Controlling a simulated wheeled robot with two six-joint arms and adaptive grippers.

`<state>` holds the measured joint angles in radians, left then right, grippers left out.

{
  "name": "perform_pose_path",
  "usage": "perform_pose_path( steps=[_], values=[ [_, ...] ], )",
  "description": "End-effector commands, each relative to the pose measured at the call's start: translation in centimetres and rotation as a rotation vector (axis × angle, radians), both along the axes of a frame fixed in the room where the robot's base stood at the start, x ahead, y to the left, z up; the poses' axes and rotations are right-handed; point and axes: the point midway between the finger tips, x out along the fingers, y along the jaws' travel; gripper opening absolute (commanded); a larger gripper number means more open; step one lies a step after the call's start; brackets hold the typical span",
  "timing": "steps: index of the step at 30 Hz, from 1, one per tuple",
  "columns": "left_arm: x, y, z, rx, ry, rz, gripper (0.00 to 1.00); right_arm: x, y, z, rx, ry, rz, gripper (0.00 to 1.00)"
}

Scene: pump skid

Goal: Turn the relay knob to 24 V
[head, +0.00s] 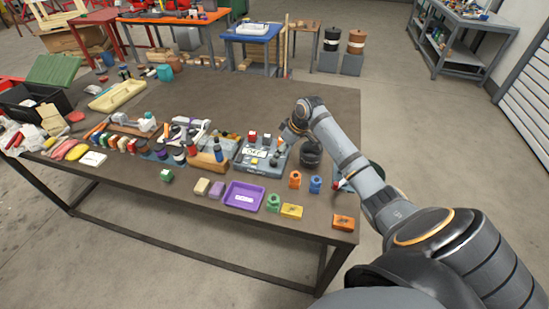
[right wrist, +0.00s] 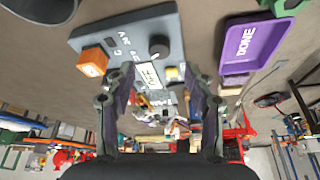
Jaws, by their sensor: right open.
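The grey panel box (head: 243,166) stands near the middle of the table; it fills the upper middle of the right wrist view (right wrist: 95,40). A round black knob (right wrist: 158,46) is on its face, with small white markings nearby that I cannot read surely. The same face has an orange block-like part (right wrist: 93,61), a yellow part (right wrist: 173,74) and a white label (right wrist: 149,76). My right gripper (right wrist: 154,92) is open and empty, its fingers apart over the panel and not touching the knob. In the head view my right gripper (head: 286,141) is small beside the panel. My left gripper is out of view.
A purple tray (head: 243,197) marked DONE lies in front of the panel. A dark round container (head: 311,153) stands right of it. Orange (head: 295,179) and blue (head: 315,184) parts stand nearer the table's right edge. Many tools and bottles crowd the left. The table's back right is clear.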

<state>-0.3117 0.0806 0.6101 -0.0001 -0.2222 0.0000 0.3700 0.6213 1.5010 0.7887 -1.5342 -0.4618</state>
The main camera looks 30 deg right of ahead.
Motion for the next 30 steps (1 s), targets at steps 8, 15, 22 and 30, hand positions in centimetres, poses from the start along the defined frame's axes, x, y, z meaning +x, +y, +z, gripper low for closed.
perform_pose_path(
  steps=[8, 15, 22, 30],
  values=[
    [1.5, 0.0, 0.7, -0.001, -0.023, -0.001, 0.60, 1.9, 1.0, -4.9, 0.002, 0.000, -0.001, 0.54],
    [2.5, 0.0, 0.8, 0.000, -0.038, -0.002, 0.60, 2.3, 1.1, -6.1, -0.002, -0.001, 0.001, 0.54],
    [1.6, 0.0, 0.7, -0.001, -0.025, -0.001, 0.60, 2.3, 1.1, -6.2, -0.002, -0.001, 0.000, 0.47],
    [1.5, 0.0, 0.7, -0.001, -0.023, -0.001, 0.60, 2.3, 1.1, -6.1, -0.002, 0.000, 0.000, 0.10]
  ],
)
